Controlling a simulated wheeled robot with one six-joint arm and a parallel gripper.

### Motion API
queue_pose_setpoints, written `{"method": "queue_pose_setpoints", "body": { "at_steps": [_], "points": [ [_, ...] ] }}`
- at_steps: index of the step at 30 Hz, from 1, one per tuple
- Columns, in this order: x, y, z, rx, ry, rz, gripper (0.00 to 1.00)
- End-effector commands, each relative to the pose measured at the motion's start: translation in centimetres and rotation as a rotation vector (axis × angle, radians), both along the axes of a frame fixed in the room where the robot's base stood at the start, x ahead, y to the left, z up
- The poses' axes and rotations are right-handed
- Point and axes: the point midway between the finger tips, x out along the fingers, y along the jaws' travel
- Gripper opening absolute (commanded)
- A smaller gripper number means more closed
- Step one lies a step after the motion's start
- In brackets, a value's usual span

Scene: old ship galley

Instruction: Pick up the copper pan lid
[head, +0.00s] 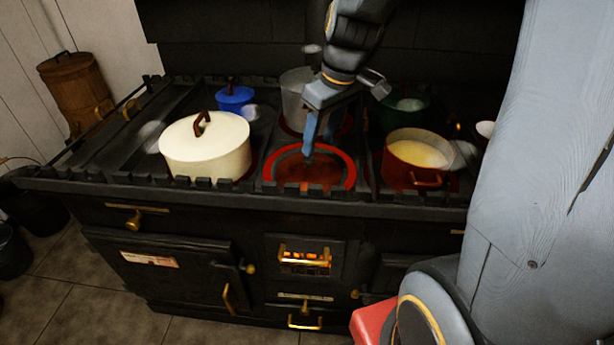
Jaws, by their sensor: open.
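A flat reddish-brown round surface (295,174) lies inside a bright red ring on the front middle of the stove. It may be the copper pan lid or a hot plate; I cannot tell which. No other thing in view is clearly a copper lid. My gripper (314,146) is open and points down over this surface, with its fingers covering part of it. Whether the fingertips touch it cannot be told from this view.
On the black stove (185,209), a cream lidded pot (205,151) stands left and a red pot with yellow contents (405,172) right. A blue pot (234,101), a grey pot (295,92) and a green pot (412,117) stand behind. A raised notched rail edges the front.

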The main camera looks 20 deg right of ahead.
Motion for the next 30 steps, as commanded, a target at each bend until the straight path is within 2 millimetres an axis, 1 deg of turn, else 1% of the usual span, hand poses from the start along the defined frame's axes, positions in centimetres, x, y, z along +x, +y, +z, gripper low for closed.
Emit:
{"method": "queue_pose_setpoints", "body": {
  "at_steps": [1, 3, 6, 17, 25, 30],
  "points": [
    [1.0, -0.2, -0.1, 0.003, -0.012, 0.030, 0.46],
    [1.7, -0.2, 0.0, 0.004, -0.024, 0.065, 0.46],
    [2.2, -0.2, -0.2, 0.005, -0.030, 0.090, 0.46],
    [2.8, 0.2, -3.2, 0.006, -0.028, 0.088, 0.46],
    [3.7, 0.7, -6.2, 0.006, -0.028, 0.088, 0.46],
    [3.9, 0.8, -7.1, 0.004, -0.031, 0.088, 0.46]
  ]
}}
